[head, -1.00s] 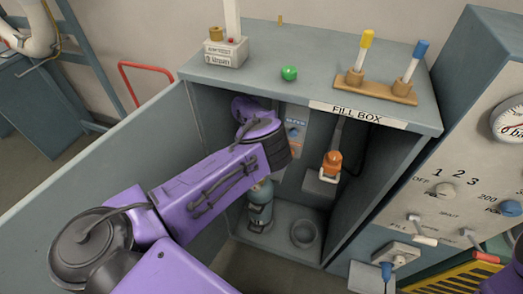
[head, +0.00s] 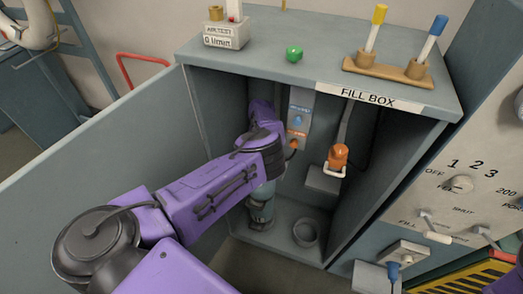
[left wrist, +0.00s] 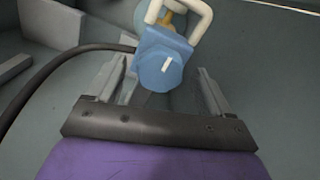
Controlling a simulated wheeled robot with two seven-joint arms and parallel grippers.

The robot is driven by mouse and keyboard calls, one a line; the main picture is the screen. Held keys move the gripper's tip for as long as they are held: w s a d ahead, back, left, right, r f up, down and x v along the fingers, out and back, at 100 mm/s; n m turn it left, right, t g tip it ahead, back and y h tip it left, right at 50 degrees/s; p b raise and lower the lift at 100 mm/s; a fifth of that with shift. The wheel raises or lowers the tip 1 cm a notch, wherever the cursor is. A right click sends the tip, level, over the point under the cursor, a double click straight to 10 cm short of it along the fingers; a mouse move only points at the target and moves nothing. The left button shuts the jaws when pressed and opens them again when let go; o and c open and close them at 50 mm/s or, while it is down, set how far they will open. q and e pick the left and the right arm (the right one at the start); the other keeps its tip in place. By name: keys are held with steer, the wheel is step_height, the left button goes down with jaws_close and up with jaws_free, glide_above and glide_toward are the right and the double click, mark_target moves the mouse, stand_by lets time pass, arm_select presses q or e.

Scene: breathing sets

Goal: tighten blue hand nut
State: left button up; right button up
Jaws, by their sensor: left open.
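The blue hand nut (left wrist: 163,66) shows in the left wrist view, a squarish blue block with a white mark on its face. A pale yoke-like handle (left wrist: 200,18) and a brass-coloured part sit just beyond it. My left gripper (left wrist: 159,74) is open, with one finger on each side of the nut; I cannot tell whether either touches it. In the head view my left arm reaches into the fill box (head: 390,105), and its wrist hides the nut and the fingers. A blue-grey cylinder (head: 262,212) stands below the wrist. My right gripper is not in view.
A small panel (head: 299,112) and an orange fitting (head: 338,157) with a pale handle are inside the box at right. A dark hose (left wrist: 40,75) curves beside the left finger. A round holder (head: 306,232) stands on the box floor. The open door (head: 110,165) flanks my arm.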

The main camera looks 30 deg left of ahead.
arm_select(q)
steer(key=shift+c, duration=0.3)
steer(key=c, duration=1)
